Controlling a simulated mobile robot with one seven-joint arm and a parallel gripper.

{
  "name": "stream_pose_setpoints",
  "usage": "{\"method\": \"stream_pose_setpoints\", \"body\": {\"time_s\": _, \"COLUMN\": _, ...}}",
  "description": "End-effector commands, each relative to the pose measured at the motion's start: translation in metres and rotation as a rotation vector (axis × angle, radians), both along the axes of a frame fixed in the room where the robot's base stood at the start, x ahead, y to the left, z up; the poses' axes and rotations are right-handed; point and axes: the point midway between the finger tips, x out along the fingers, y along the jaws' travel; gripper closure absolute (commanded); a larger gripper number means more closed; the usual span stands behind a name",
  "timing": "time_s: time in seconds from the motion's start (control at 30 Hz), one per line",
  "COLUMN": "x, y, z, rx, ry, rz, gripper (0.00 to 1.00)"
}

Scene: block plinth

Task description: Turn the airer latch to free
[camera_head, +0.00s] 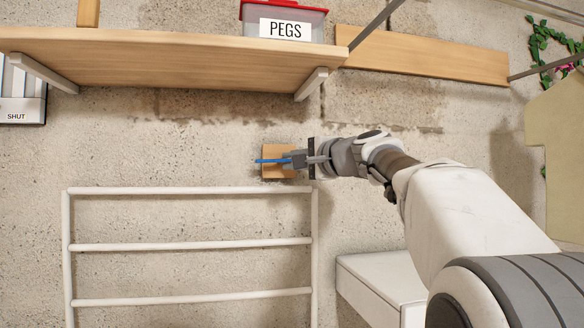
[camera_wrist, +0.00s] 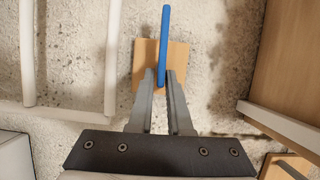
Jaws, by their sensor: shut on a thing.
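The airer latch is a blue lever (camera_head: 268,161) on a small wooden block (camera_head: 271,173) fixed to the concrete wall. In the head view the lever lies about level, its free end pointing left past the block. My gripper (camera_head: 292,160) comes from the right and is shut on the lever. In the wrist view the fingers (camera_wrist: 161,78) close on the lower part of the blue lever (camera_wrist: 165,35), in front of the wooden block (camera_wrist: 179,58). The white airer (camera_head: 190,246) is below the latch, its top rail just under the block.
A wooden shelf (camera_head: 170,62) with a red-lidded box (camera_head: 285,20) labelled PEGS is above the latch. A white cabinet (camera_head: 380,285) stands at lower right of the airer. A panel marked SHUT (camera_head: 20,95) is at far left. Bare wall surrounds the block.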

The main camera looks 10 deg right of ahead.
Motion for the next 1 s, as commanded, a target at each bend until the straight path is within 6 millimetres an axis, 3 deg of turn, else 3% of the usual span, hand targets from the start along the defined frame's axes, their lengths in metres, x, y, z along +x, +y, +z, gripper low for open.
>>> {"method": "stream_pose_setpoints", "body": {"time_s": 0.6, "x": 0.0003, "y": 0.0008, "z": -0.0014, "rx": 0.040, "ry": 0.002, "rz": 0.002, "gripper": 1.00}}
{"method": "stream_pose_setpoints", "body": {"time_s": 0.63, "x": 0.0003, "y": 0.0008, "z": -0.0014, "rx": 0.040, "ry": 0.002, "rz": 0.002, "gripper": 0.79}}
{"method": "stream_pose_setpoints", "body": {"time_s": 0.73, "x": 0.0002, "y": 0.0007, "z": -0.0013, "rx": 0.040, "ry": 0.002, "rz": 0.002, "gripper": 0.61}}
{"method": "stream_pose_setpoints", "body": {"time_s": 1.0, "x": 0.0000, "y": 0.0002, "z": -0.0010, "rx": 0.040, "ry": 0.000, "rz": 0.000, "gripper": 0.60}}
